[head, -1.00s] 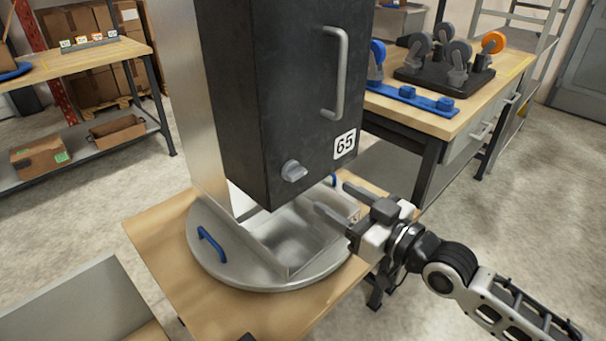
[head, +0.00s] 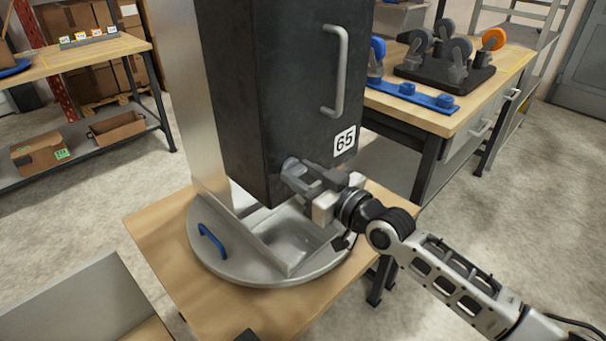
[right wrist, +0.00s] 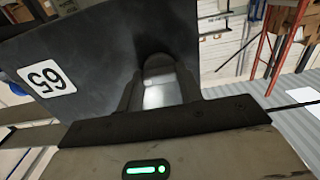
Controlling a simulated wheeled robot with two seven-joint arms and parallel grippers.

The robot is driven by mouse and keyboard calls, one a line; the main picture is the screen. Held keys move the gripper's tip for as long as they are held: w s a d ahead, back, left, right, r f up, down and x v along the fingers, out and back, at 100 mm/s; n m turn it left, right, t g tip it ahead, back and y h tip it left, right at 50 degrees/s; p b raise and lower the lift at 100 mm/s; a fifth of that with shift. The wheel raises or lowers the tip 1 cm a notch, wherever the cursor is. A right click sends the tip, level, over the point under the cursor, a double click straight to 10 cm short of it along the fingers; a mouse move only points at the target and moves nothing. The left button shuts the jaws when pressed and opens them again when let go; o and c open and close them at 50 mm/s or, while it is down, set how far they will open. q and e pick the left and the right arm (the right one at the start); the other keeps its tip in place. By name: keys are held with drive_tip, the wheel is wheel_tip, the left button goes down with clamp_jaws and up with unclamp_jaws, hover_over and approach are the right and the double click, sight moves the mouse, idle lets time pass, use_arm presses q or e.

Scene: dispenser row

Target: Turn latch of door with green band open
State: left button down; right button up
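A tall dark cabinet door (head: 300,90) carries a grey bar handle (head: 341,72) and a white "65" label (head: 344,140); the label also shows in the right wrist view (right wrist: 47,78). I see no green band on this door. A grey latch knob (head: 290,166) sits at its lower left. My right gripper (head: 298,177) is at the latch, its fingers on both sides. In the right wrist view the latch (right wrist: 158,68) fills the space between the dark fingers, which look closed on it. The knob is partly hidden by the fingers. My left gripper is not in view.
Below the door is a metal tray (head: 262,252) on a round turntable plate (head: 225,265) with a blue handle (head: 211,241), on a wooden table (head: 160,235). A workbench (head: 440,122) with caster wheels stands behind right. An open grey bin (head: 70,305) is at lower left.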

drive_tip(key=c, duration=0.3)
drive_tip(key=shift+c, duration=0.2)
drive_tip(key=m, duration=0.4)
drive_tip(key=shift+m+b, duration=0.3)
drive_tip(key=shift+b, duration=0.1)
drive_tip(key=m, duration=0.3)
drive_tip(key=shift+m, duration=0.4)
drive_tip(key=m, duration=0.5)
drive_tip(key=shift+r, duration=0.15)
drive_tip(key=shift+m+p, duration=0.6)
drive_tip(key=shift+m, duration=1.7)
